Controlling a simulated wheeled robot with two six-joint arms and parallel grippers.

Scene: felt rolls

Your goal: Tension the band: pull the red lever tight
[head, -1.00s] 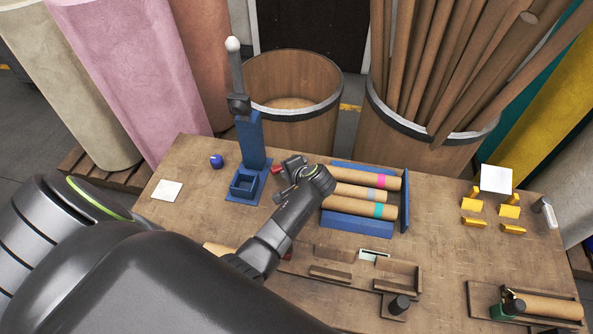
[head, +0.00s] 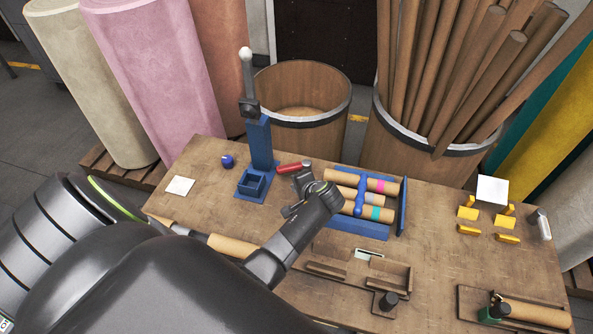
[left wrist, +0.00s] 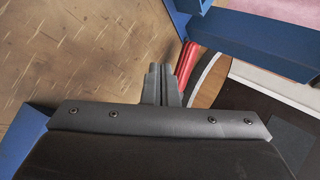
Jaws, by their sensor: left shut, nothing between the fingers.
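The red lever (head: 292,167) sticks out to the left of the blue cradle (head: 345,227), above the table. A blue band bar (head: 361,194) lies across the several felt rolls (head: 376,213) in the cradle. My left gripper (head: 300,184) is shut and empty, close to the lever in the head view. In the left wrist view its closed fingers (left wrist: 160,85) are beside the red lever (left wrist: 187,62), which is partly hidden; I cannot tell whether they touch. My right gripper is not in view.
A blue stand (head: 260,145) with an upright, white-knobbed handle is behind left. Brown wooden holders (head: 330,260) lie in front of the cradle. Yellow blocks (head: 467,213) and a white block (head: 492,190) are at the right. Wooden barrels (head: 300,92) stand behind the table.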

